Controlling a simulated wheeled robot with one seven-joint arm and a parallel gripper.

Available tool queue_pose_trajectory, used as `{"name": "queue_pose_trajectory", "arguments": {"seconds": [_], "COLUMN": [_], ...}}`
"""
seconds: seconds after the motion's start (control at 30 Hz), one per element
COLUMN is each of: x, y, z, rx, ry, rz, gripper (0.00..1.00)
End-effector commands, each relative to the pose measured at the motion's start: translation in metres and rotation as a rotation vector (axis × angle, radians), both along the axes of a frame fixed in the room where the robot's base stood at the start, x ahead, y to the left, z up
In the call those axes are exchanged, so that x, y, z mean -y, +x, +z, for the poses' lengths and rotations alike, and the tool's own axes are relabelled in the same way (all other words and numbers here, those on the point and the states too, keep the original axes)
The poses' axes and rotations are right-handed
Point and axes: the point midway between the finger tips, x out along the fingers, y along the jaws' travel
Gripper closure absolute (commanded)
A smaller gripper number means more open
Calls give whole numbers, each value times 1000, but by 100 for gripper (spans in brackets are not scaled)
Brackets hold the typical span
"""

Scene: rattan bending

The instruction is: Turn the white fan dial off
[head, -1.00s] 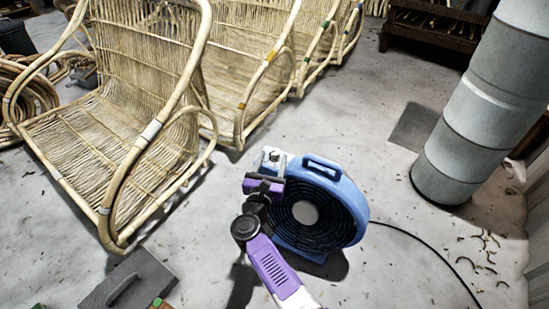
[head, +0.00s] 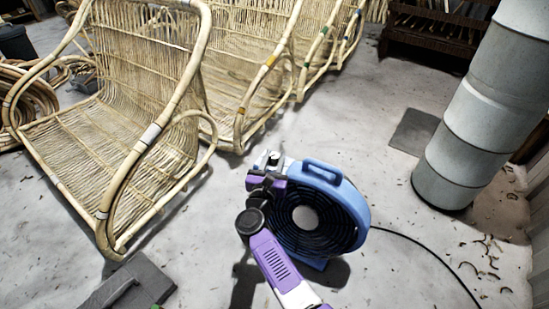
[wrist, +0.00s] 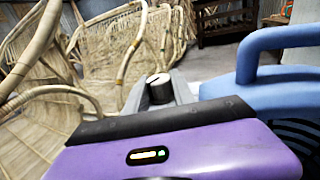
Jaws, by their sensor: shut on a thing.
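The blue round fan (head: 345,200) stands on the floor, with a dark grille and a handle on top. Its dial (wrist: 160,88) is a short knob with a pale top bearing a dark line and a dark side. The dial also shows small in the head view (head: 274,158), on the pale box at the fan's upper left. My gripper (wrist: 158,92) is shut on the dial, one grey finger on each side. In the head view my gripper (head: 268,164) reaches the box from the front. The dial's lower part is hidden by the fingers and the purple gripper body.
Rattan chairs (head: 150,110) stand left and behind the fan. A wide grey duct (head: 475,120) rises at the right. A black cable (head: 425,248) runs right from the fan. A grey tool with a handle (head: 130,285) lies at lower left. Floor right of the fan is mostly clear.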

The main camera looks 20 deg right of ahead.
Motion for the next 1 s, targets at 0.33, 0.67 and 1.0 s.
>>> {"name": "queue_pose_trajectory", "arguments": {"seconds": [0.33, 0.67, 1.0], "x": [3, 1, 1], "y": [0, -1, -1], "z": [-1, 0, -1], "rx": [0, 0, -1], "ry": [0, 1, 0], "rz": [191, 253, 251], "gripper": [100, 100, 48]}}
